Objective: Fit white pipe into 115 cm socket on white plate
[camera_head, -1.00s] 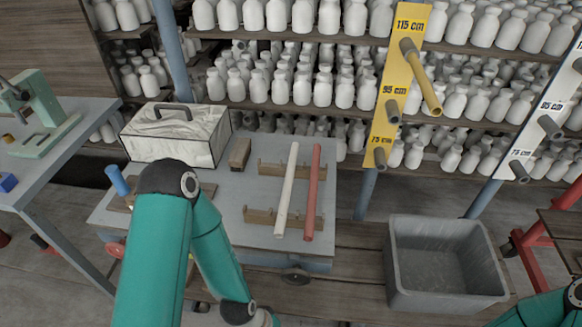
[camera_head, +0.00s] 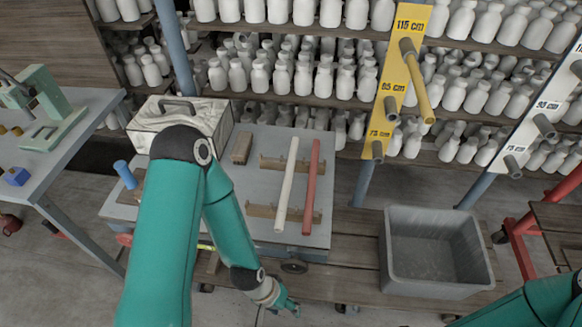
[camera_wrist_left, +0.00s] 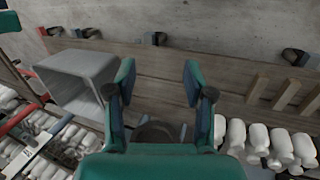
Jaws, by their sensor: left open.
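The white pipe (camera_head: 286,185) lies across two notched wooden rests on the grey cart, beside a red pipe (camera_head: 312,187). The white plate (camera_head: 543,105) stands at the right edge, with labels 95 cm and 75 cm readable. Its top socket (camera_head: 577,68) is at the picture edge and its label is cut off. My left gripper (camera_head: 287,306) is low in front of the cart, apart from the pipe. In the left wrist view its fingers (camera_wrist_left: 159,70) are open with nothing between them. My right gripper is out of view; only part of its arm shows.
A yellow plate (camera_head: 397,80) holds a yellow pipe (camera_head: 420,88) in its 115 cm socket. A marbled box (camera_head: 180,125) and a wood block (camera_head: 242,147) sit on the cart. Bottle-filled shelves stand behind.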

